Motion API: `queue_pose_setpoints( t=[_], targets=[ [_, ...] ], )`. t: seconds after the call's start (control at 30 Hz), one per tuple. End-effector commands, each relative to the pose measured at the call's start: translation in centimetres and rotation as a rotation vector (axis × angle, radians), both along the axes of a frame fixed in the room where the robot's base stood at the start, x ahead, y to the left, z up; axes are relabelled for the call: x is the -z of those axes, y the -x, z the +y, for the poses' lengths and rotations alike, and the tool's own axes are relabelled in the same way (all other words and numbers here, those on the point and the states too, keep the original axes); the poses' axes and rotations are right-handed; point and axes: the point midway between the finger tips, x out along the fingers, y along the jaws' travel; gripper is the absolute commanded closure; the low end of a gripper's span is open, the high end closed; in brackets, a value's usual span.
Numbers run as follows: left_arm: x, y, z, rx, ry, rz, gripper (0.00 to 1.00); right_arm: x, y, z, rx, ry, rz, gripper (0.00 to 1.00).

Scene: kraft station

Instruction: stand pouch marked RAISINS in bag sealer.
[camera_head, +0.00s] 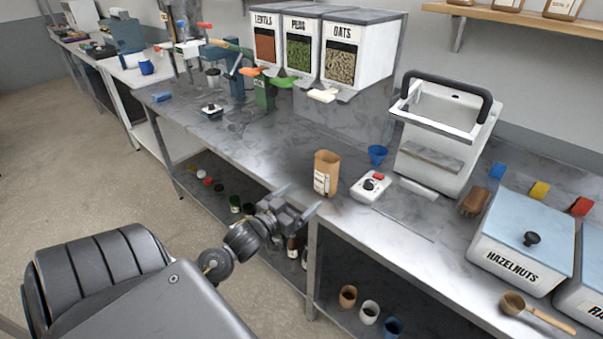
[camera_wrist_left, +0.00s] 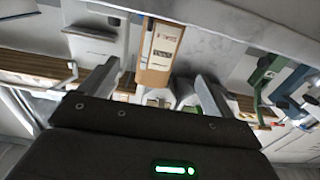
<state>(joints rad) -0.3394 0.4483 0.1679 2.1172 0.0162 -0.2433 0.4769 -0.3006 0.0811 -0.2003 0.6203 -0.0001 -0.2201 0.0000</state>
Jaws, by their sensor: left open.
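A brown kraft pouch (camera_head: 326,174) with a white label stands upright near the front edge of the steel bench; its print is too small to read. The bag sealer appears to be the white machine (camera_head: 462,150) with a raised frame and black handle, to the right of the pouch. My left gripper (camera_head: 301,199) is open and empty, off the bench's front edge, just left of the pouch and apart from it. In the left wrist view the pouch (camera_wrist_left: 160,48) appears beyond and between the open fingers (camera_wrist_left: 157,88). My right gripper is not in view.
Dispensers (camera_head: 358,48) are behind. A HAZELNUTS bin (camera_head: 510,264) and a wooden scoop (camera_head: 513,304) are at right.

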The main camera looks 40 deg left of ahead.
Motion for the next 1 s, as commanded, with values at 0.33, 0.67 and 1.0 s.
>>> queue_pose_setpoints(
  t=[0.33,0.67,1.0],
  targets=[
    [-3.9,-0.9,0.5,-0.017,0.008,-0.029,0.11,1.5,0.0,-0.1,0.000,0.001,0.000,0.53],
    [-3.3,-2.9,-0.2,0.007,-0.002,0.011,0.11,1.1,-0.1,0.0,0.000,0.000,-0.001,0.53],
    [-3.1,-6.5,-0.1,0.006,-0.004,0.013,0.11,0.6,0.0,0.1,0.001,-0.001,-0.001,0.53]
  ],
)
